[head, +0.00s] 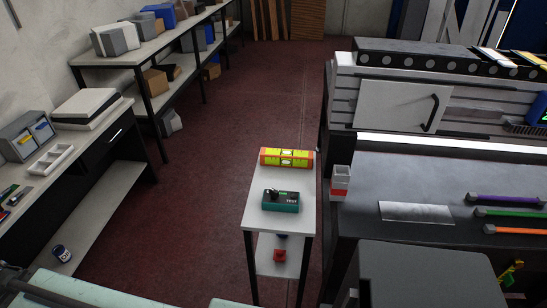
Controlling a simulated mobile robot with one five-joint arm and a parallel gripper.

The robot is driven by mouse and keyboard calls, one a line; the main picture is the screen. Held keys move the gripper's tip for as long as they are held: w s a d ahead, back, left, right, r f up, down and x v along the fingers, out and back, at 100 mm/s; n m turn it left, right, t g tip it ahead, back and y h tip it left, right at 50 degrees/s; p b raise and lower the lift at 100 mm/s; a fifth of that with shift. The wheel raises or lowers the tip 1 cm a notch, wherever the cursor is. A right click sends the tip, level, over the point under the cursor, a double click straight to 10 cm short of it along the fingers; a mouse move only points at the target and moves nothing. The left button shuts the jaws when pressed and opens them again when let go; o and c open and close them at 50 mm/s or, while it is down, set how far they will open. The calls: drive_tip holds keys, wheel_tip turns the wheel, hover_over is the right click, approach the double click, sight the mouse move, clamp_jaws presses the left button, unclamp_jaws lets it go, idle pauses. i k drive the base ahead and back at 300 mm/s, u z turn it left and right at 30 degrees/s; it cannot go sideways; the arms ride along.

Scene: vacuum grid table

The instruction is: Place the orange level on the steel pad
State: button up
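The orange level (287,157) has a yellow-green middle with vials and orange ends. It lies crosswise at the far end of a narrow white cart (259,220). The steel pad (415,212) is a thin, shiny rectangle lying flat on the dark table (385,180) to the right of the cart. Nothing rests on the pad. My gripper is not in view.
A green tester (281,201) sits in front of the level on the cart. A red and white container (340,182) stands at the table's left edge. Purple (500,198), green (510,212) and orange bars (515,230) lie right of the pad. Red floor (200,210) is open left of the cart.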

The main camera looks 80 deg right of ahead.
sight(415, 212)
drive_tip(key=u, duration=0.05)
drive_tip(key=i, duration=0.85)
drive_tip(key=z, duration=1.25)
